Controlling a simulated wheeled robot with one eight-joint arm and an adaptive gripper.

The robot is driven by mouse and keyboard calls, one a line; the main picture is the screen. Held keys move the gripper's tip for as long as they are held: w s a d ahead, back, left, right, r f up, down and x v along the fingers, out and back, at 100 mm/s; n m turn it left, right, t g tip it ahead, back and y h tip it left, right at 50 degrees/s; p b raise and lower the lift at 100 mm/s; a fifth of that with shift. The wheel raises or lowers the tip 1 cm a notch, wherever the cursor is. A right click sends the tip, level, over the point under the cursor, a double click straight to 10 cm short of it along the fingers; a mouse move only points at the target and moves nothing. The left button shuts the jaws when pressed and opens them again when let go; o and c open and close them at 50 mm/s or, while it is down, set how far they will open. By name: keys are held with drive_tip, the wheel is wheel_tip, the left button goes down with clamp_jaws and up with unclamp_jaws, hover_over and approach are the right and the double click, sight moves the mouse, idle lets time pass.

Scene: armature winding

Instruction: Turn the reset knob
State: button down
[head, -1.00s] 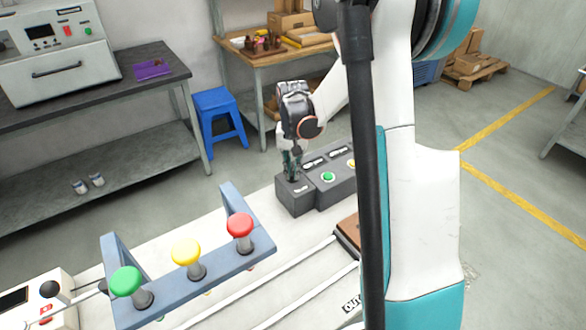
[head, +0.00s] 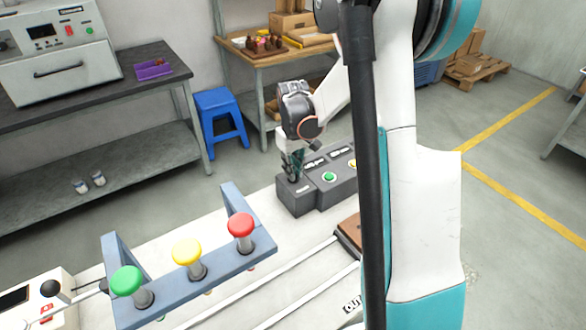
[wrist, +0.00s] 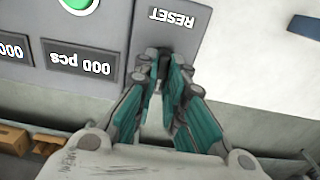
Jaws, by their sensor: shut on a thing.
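The grey control box (head: 322,191) stands on the white bench top, with a RESET label on its left section. The label (wrist: 172,18) reads upside down in the wrist view. My gripper (head: 292,176) points down over that left section. In the wrist view my gripper (wrist: 165,82) has its teal fingers close together around a small dark piece, the reset knob (wrist: 157,80). The fingers and the wrist hide most of the knob.
A green button (head: 329,176) and counter displays (wrist: 80,62) sit beside the RESET section. A blue-grey frame (head: 215,268) with green, yellow and red knobs stands in front on the bench. A blue stool (head: 217,104) is behind.

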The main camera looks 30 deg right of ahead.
idle(0.5)
drive_tip(key=c, duration=1.7)
unclamp_jaws()
drive_tip(key=shift+o, duration=0.2)
drive_tip(key=shift+r, duration=0.15)
wheel_tip(320, 180, up, 12)
